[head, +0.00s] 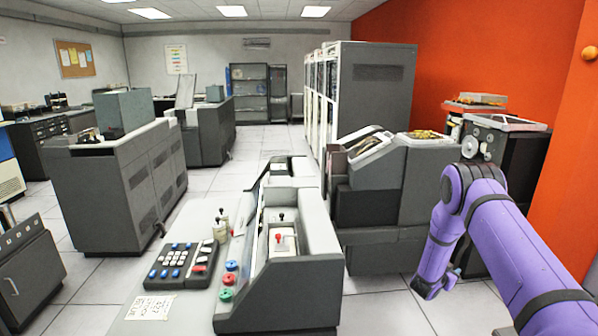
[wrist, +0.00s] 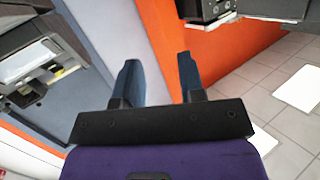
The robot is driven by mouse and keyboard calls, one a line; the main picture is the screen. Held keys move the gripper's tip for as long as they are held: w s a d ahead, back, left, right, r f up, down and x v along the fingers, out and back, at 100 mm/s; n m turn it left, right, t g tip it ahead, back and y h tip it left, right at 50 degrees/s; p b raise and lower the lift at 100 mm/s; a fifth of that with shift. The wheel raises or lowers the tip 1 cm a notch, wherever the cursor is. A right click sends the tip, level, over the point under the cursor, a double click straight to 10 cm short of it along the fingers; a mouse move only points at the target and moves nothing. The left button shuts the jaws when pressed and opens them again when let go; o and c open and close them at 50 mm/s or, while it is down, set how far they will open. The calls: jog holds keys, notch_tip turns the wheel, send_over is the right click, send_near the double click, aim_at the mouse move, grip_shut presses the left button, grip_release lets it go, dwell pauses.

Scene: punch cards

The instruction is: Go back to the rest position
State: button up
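My purple arm enters from the lower right of the head view, and its far end hangs down in front of the dark cabinets. In the wrist view my gripper (wrist: 160,82) has two blue fingers spread apart with nothing between them. It is open and empty. In the head view the gripper's fingers cannot be made out clearly at the low end of the arm. Nothing is touching the fingers in the wrist view.
A grey console (head: 285,290) with a keypad (head: 183,266) stands in front. A card machine (head: 385,185) stands behind it, left of my arm. An orange wall (head: 480,50) rises on the right. Open tiled floor (head: 385,305) lies between console and arm.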

jog(key=w+a+r+n+t+y, duration=0.1)
jog(key=a+r+y, duration=0.25)
jog(key=r, duration=0.75)
jog(key=w+a+r+n+t+y, duration=0.1)
jog(key=w+a+r+n+y, duration=0.3)
jog(key=r, duration=0.8)
jog(key=s+a+r+n+y, duration=0.1)
jog(key=s+a+r+y, duration=0.1)
jog(key=s+a+r, duration=0.45)
jog(key=s+a+r+y, duration=0.2)
jog(key=s+a+r, duration=0.2)
jog(key=s+r, duration=0.5)
jog(key=s+a+r+n+g+y, duration=0.1)
jog(key=s+a+r+n+g, duration=0.15)
jog(key=s+r, duration=0.45)
jog(key=s+a+r+n+g+y, duration=0.1)
jog(key=s+a+r+n, duration=0.15)
jog(key=s, duration=0.85)
jog(key=s+n+g, duration=0.1)
jog(key=s+g, duration=0.1)
jog(key=s, duration=1.9)
jog(key=shift+f+h, duration=0.2)
jog(key=shift+h, duration=0.25)
jog(key=shift+a+g, duration=0.1)
jog(key=shift+g, duration=0.15)
